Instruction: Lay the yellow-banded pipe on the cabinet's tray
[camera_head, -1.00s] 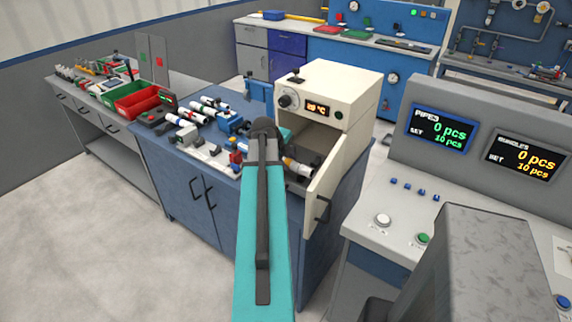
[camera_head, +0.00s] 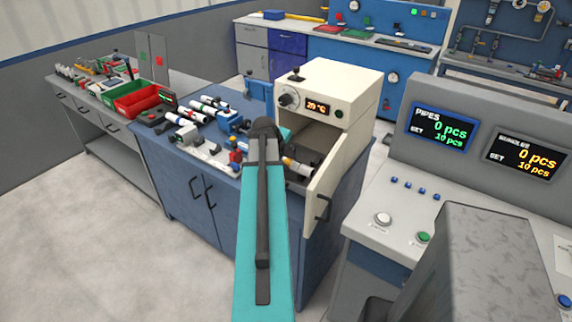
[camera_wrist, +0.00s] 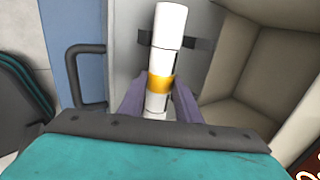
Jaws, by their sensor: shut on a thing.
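The yellow-banded pipe (camera_wrist: 165,52) is white with a yellow band, and my gripper (camera_wrist: 157,98) is shut on it near the band. In the head view the pipe (camera_head: 300,168) shows just beyond the end of my arm, in front of the cabinet's opening. The cream cabinet (camera_head: 345,97) has its door (camera_head: 321,195) standing open. In the wrist view the cabinet's beige hollow (camera_wrist: 258,75) lies right of the pipe. A dark bar (camera_wrist: 200,42) shows behind the pipe. I cannot make out the tray clearly, and my arm hides part of the opening.
Other white banded pipes (camera_head: 208,106) and small parts lie on the blue bench left of the cabinet. Red and green bins (camera_head: 138,103) stand farther left. A grey console (camera_head: 385,190) stands close on the right. The open door juts toward the front.

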